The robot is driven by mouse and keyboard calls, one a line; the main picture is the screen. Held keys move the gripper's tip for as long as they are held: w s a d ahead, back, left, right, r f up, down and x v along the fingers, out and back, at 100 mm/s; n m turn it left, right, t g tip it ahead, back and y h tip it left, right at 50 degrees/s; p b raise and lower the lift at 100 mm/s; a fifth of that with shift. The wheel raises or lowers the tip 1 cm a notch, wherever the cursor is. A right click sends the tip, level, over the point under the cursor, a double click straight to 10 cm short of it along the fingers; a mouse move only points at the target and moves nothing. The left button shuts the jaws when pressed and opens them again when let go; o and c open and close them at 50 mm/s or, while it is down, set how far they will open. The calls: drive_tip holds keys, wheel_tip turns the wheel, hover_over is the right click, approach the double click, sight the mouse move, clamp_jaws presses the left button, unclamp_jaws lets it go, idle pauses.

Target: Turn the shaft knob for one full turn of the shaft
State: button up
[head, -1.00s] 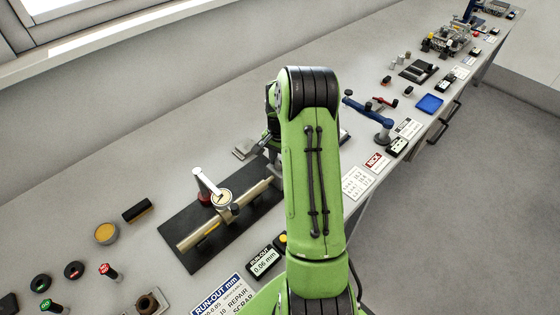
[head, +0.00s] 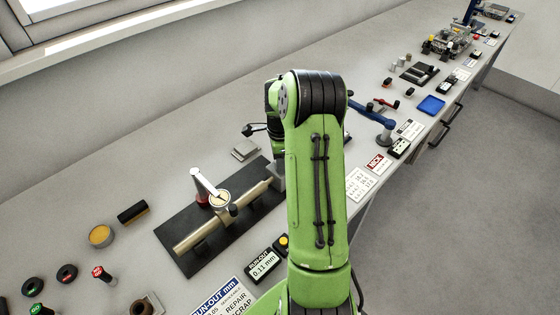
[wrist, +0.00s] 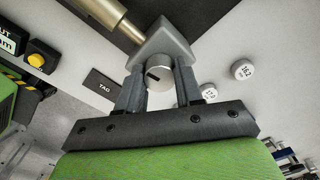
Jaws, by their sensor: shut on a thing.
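The shaft knob (wrist: 158,76) is a pale round knob with a dark slot, at the end of the shaft beside a grey block (wrist: 165,45) in the wrist view. My gripper (wrist: 160,90) has a finger on each side of the knob and is shut on it. The brass-coloured shaft (head: 205,235) lies over a black plate (head: 170,233) in the head view, with a dial gauge (head: 220,199) standing over it. The run-out display (head: 264,265) reads 0.11 mm. In the head view my arm hides the knob and my fingers.
A yellow button (head: 283,241) sits beside the display. A run-out chart (head: 225,300) lies at the front. A brush (head: 132,212), a round tin (head: 100,236) and rings are left of the plate. White marked discs (wrist: 243,69) lie near the gripper.

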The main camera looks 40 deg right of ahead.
drive_tip(key=shift+m, duration=1)
drive_tip(key=o, duration=1)
drive_tip(key=shift+o, duration=0.2)
drive_tip(key=shift+r, duration=0.1)
wheel_tip(320, 180, up, 16)
drive_tip(key=p, duration=0.1)
drive_tip(key=shift+p, duration=0.35)
drive_tip(key=shift+f, duration=0.2)
